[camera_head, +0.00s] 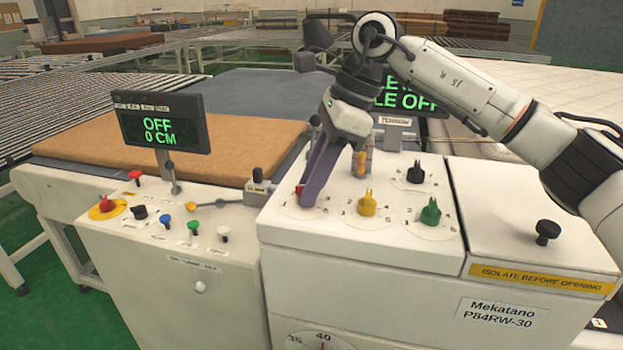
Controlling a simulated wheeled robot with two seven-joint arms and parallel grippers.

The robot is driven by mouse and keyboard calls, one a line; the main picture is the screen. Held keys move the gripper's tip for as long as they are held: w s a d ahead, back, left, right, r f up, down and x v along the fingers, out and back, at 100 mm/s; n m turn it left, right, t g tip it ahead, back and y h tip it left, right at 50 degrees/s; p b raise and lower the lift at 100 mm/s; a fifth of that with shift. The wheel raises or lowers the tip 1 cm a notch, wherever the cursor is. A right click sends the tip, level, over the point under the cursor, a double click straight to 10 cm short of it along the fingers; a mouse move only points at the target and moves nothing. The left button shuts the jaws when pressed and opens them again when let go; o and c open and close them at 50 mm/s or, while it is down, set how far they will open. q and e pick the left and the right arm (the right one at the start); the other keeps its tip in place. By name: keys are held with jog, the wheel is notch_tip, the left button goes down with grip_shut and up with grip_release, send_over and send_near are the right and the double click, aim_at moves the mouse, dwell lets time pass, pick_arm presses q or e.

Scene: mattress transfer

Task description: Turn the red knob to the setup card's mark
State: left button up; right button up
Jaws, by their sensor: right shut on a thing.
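The red knob (299,189) is on the top of the right-hand white console (285,228), mostly hidden behind a purple-grey finger of my right gripper (310,196). The right gripper reaches down from above and is shut on the red knob. The knob's pointer and most of its dial marks are covered, so I cannot tell its setting. I cannot make out a setup card. My left gripper is not in view.
A yellow knob (367,204), a green knob (430,212) and a black knob (415,173) stand close to the right. A display (160,124) reading "OFF 0 CM" stands left, above a panel of coloured buttons. A brown mattress slab (90,140) lies behind.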

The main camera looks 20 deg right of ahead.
jog(key=shift+r, duration=0.15)
jog(key=o, duration=1)
jog(key=v, duration=1)
jog(key=shift+d, duration=0.1)
